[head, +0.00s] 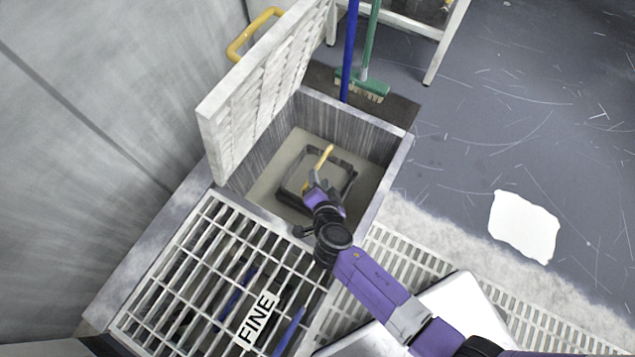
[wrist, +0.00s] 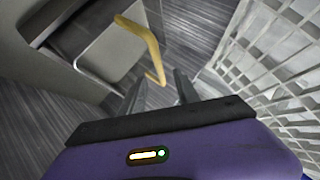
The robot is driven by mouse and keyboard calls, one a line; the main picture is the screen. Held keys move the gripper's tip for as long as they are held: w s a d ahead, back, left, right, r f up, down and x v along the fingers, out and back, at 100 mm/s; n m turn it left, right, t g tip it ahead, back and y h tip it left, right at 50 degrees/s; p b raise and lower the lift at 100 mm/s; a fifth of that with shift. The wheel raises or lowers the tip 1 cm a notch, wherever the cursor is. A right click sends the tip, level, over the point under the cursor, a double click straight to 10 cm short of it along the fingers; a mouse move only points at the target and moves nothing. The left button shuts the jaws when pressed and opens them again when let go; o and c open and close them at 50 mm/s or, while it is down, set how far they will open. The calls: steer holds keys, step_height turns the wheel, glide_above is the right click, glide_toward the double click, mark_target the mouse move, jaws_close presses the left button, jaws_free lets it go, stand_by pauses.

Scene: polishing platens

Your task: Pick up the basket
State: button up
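The basket (head: 289,190) is a dark, square-rimmed container with a yellow handle (head: 325,157), low inside an open grey-walled pit. In the wrist view the yellow handle (wrist: 135,27) rises from the dark basket rim (wrist: 84,62) and bends down toward my fingers. My gripper (head: 313,181) reaches into the pit above the basket and covers part of it. In the wrist view my gripper (wrist: 160,90) has its two fingers apart, with the handle's lower end close to the gap. I cannot tell whether they touch.
A hinged lid (head: 262,85) with a yellow pull (head: 247,36) stands open left of the pit. The pit's right wall (head: 387,182) is near my arm. A grating (head: 205,270) with a "FINE" sign (head: 258,319) lies in front. A green broom (head: 362,85) stands behind.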

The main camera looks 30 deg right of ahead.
mark_target(318, 169)
steer(key=b+x, duration=0.1)
steer(key=x, duration=0.6)
steer(key=shift+w+d+f+b, duration=0.15)
steer(key=shift+d+b, duration=0.1)
steer(key=shift+b, duration=0.15)
steer(key=shift+c, duration=0.2)
jaws_close()
stand_by(0.9)
